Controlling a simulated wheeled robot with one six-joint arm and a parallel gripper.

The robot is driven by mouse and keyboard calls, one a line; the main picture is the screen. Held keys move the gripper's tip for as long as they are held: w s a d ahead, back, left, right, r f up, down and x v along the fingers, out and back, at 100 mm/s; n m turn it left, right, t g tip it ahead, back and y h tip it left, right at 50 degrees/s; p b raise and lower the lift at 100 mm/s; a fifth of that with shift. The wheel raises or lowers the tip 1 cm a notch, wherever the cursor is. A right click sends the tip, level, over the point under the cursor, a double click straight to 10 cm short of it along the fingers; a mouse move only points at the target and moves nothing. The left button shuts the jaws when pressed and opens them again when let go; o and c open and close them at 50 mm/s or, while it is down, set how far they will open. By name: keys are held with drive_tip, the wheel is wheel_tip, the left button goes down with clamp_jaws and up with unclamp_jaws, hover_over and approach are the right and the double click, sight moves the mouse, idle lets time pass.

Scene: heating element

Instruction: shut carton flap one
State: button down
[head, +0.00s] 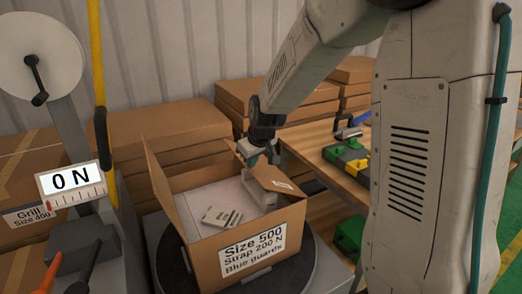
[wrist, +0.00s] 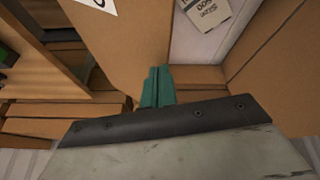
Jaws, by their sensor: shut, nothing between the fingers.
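The open carton (head: 215,262) sits on a dark round turntable (head: 308,264), its label reading Size 500, Strap 200 N, Blue guards. Its left flap (head: 160,185) stands up, leaning slightly outward. Its right flap (head: 277,182) is tilted and bears a small label; it also shows in the wrist view (wrist: 130,30). Which is flap one I cannot tell. Inside lie a pale item (head: 208,195) and a printed card (head: 222,216). My gripper (head: 262,160) is shut and empty at the carton's back right. In the wrist view its teal fingers (wrist: 157,88) are beside the right flap's edge; contact is unclear.
A force gauge reading 0 N (head: 70,182) stands left, beside a yellow post (head: 97,80). Stacked cartons (head: 160,125) fill the back. A wooden bench (head: 315,140) with green and yellow parts (head: 347,158) is right. A green crate (head: 349,233) sits below it.

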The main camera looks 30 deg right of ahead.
drive_tip(key=shift+w+a+f, duration=0.1)
drive_tip(key=shift+a+f, duration=0.9)
drive_tip(key=shift+f, duration=1)
drive_tip(key=shift+s+a+f, duration=0.1)
drive_tip(key=shift+a+f, duration=0.85)
drive_tip(key=shift+f, duration=1.05)
drive_tip(key=shift+w+a+f, duration=0.1)
drive_tip(key=shift+a+f, duration=0.9)
drive_tip(key=shift+f, duration=1)
